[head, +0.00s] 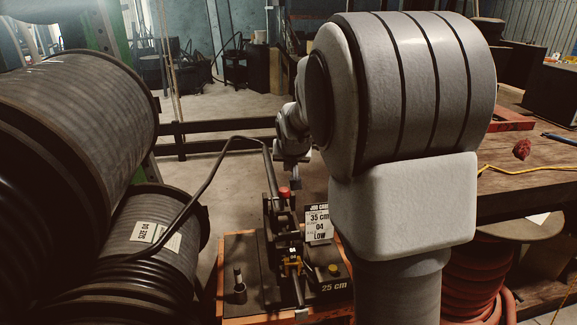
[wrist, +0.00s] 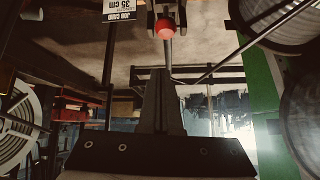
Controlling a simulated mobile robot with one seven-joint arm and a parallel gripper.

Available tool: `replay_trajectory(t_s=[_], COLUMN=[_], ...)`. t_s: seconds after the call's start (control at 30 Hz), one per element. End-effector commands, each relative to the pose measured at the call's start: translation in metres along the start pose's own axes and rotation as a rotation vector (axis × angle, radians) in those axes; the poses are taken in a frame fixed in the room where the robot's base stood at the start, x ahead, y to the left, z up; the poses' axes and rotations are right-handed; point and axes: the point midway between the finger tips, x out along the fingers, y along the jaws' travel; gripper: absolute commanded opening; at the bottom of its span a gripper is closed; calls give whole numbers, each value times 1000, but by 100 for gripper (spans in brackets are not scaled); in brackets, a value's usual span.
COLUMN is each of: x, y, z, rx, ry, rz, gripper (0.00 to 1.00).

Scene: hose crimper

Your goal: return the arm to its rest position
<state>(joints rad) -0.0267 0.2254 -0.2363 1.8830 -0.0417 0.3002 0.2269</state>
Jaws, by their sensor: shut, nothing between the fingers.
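My gripper (head: 296,184) is at the far end of my arm, pointing down over the crimper (head: 280,240). It is small and partly hidden by my arm in the head view. In the wrist view my gripper (wrist: 160,72) has its dark fingers together with nothing between them. The crimper's lever has a red knob (head: 284,192). In the wrist view the red knob (wrist: 166,31) is beyond the fingertips, and they look apart from it. My large grey arm covers the centre right of the head view.
A job card (head: 319,223) reading 35 cm, 04, LOW stands by the crimper. Hose reels (head: 75,130) fill the left, and a black hose (head: 200,188) runs from there towards the crimper. A wooden workbench (head: 530,155) is at right. Open floor (head: 235,105) lies behind.

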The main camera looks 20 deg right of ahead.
Motion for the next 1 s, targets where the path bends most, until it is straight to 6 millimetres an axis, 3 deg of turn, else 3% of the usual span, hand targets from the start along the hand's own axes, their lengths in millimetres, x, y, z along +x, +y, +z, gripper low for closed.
replay_trajectory(t_s=[0.27, 0.37, 0.47, 0.67, 1.0], x=[-1, -12, -41, -128, -257], y=[0, -2, -5, -14, -16], z=[0, 0, 3, 28, 102], rx=[-1, -3, -12, -57, -189], ry=[0, -4, -21, -82, -182], rz=[-1, -8, -24, -74, -138], gripper=[0, 0, 0, 0, 0])
